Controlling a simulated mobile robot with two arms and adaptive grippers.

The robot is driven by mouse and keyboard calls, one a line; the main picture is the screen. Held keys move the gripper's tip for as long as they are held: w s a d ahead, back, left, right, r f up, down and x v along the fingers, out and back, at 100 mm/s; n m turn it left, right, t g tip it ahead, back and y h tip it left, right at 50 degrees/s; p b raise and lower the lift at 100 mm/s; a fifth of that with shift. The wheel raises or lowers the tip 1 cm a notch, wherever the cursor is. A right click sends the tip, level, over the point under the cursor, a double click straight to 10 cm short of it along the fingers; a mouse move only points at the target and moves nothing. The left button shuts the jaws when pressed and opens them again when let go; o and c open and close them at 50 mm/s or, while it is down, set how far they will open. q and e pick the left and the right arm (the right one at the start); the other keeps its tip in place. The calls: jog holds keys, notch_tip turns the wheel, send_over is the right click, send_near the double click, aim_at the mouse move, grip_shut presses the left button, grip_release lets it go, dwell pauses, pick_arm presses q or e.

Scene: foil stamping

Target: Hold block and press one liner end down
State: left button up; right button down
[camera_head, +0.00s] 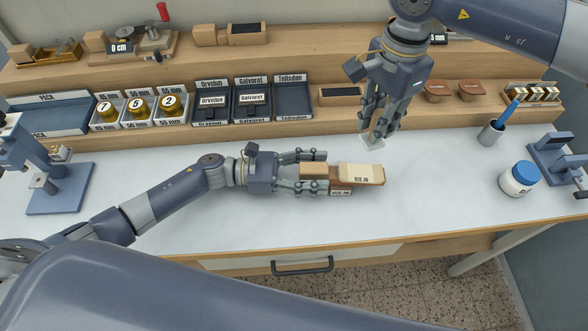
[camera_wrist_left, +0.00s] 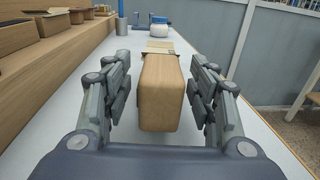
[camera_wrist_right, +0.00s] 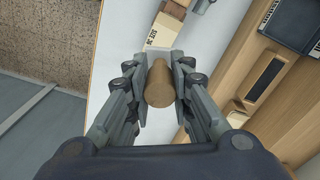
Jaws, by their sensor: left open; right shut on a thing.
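A wooden block (camera_head: 313,169) lies on the white worktop, its long axis pointing away from my left wrist; it also shows in the left wrist view (camera_wrist_left: 161,95). A cream liner (camera_head: 360,174) lies over a brown piece at its right end, with a small printed label. My left gripper (camera_head: 322,170) is open, its fingers on both sides of the block with visible gaps in the left wrist view. My right gripper (camera_head: 380,128) is shut on a round wooden handle (camera_wrist_right: 160,85) with a pale flat foot (camera_head: 372,142), above the worktop behind the liner. The handle's far end is hidden.
Trays (camera_head: 252,101) and stamp cylinders (camera_head: 137,105) line the back shelf. A blue-lidded jar (camera_head: 519,178) and a pen cup (camera_head: 491,132) stand at right. A blue press (camera_head: 60,186) stands at left. The worktop between the block and jar is clear.

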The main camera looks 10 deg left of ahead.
pick_arm(q)
jog(key=shift+x, duration=0.9)
grip_shut()
pick_arm(e)
jog(key=shift+a+f+m+y, duration=0.5)
jog(key=shift+a+f+m, duration=0.55)
jog(key=shift+f+m, duration=1.3)
send_over(349, 171)
jog(key=shift+n, duration=0.25)
jog(key=shift+f, duration=2.8)
